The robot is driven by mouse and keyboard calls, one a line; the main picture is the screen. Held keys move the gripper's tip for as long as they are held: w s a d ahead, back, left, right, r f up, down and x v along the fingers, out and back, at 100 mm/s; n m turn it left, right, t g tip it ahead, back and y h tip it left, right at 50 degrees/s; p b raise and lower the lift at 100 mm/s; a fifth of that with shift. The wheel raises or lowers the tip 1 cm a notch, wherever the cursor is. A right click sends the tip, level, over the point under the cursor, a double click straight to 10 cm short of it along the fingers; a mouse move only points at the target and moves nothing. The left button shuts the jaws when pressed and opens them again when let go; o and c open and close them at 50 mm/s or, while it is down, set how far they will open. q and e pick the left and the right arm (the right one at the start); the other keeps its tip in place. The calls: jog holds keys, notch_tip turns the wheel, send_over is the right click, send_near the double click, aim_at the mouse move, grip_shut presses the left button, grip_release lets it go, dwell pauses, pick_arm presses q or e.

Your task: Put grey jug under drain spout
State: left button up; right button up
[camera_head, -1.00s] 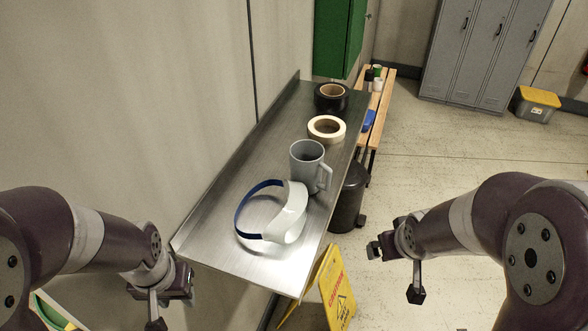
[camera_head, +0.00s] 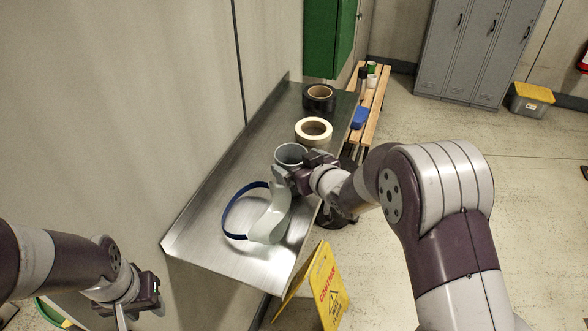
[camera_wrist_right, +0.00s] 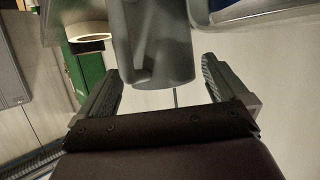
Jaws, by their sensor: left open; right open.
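The grey jug (camera_head: 291,153) stands upright on the steel table (camera_head: 205,222), partly hidden by my right gripper. My right gripper (camera_head: 287,176) is open at the jug's near right side. In the right wrist view the grey jug (camera_wrist_right: 165,45) appears upside down between the open fingers of my right gripper (camera_wrist_right: 162,72), with visible gaps on both sides. The jug's handle shows toward the left finger there. My left gripper (camera_head: 130,305) is open and empty, low at the left, off the table's near end. No drain spout is in view.
A face shield (camera_head: 268,220) with a blue band lies in front of the jug. A cream tape roll (camera_head: 313,130) and a black tape roll (camera_head: 319,97) lie behind it. A yellow floor sign (camera_head: 322,290) stands by the table's near right edge. A wall runs along the left.

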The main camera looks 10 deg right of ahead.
jog(key=shift+x, duration=1.2)
jog(key=shift+w+a, duration=0.15)
jog(key=shift+r, duration=0.1)
jog(key=c, duration=1.2)
jog(key=shift+c, duration=0.8)
pick_arm(q)
jog(key=shift+w+r, duration=0.1)
jog(key=shift+r, duration=0.4)
